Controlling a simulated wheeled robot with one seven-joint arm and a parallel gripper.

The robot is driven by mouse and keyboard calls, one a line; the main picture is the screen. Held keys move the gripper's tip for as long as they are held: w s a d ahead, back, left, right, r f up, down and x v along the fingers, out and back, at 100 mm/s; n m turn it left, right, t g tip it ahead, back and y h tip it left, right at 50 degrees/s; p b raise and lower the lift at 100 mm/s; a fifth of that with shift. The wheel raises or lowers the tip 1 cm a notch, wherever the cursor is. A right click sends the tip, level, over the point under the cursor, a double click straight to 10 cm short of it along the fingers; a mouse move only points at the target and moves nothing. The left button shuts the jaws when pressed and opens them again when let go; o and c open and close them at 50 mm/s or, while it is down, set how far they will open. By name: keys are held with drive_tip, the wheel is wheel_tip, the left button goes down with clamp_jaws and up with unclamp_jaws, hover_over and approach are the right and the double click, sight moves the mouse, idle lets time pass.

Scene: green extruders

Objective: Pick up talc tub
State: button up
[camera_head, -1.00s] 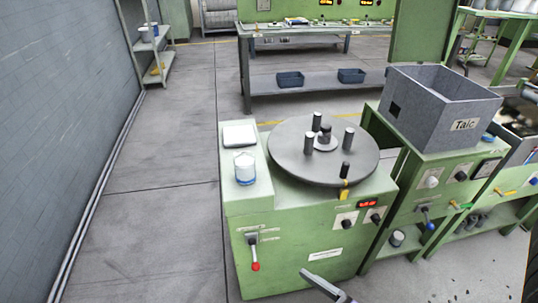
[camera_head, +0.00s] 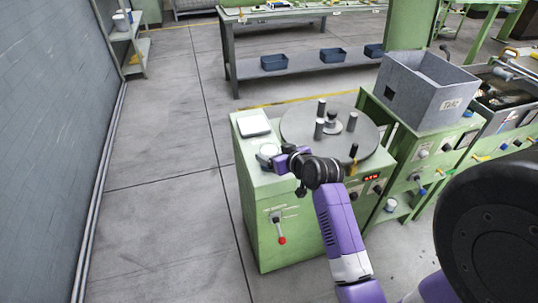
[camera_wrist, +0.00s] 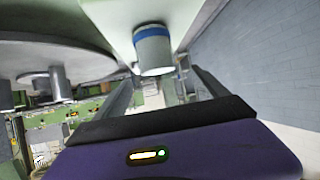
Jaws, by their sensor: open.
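The talc tub, a small white tub with a blue band, stands on the green machine's left top. In the head view its pale lid (camera_head: 268,149) shows, and my gripper hides part of its side. In the wrist view, which is upside down, the tub (camera_wrist: 154,52) appears upright on its surface, ahead of and between my two fingers. My gripper (camera_head: 272,160) is at the tub, on its near side; it also shows in the wrist view (camera_wrist: 165,82). The jaws are open and not closed on the tub. Whether a finger touches it, I cannot tell.
A white square dish (camera_head: 254,127) lies behind the tub. A grey turntable (camera_head: 300,118) with several upright posts is to the right. A grey bin marked Talc (camera_head: 405,92) stands further right. The floor left of the machine is clear.

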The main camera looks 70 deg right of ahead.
sight(266, 146)
drive_tip(key=shift+r+p+x, duration=0.1)
drive_tip(key=shift+p+x, duration=0.25)
drive_tip(key=shift+x, duration=1.55)
drive_tip(key=shift+r+p+x, duration=0.15)
drive_tip(key=shift+p+x, duration=0.2)
drive_tip(key=shift+x, duration=1.55)
drive_tip(key=shift+d, duration=0.2)
drive_tip(key=c, duration=1.7)
drive_tip(key=shift+r, duration=0.15)
wheel_tip(266, 146, up, 20)
drive_tip(key=shift+f+b, duration=0.1)
drive_tip(key=shift+b, duration=0.45)
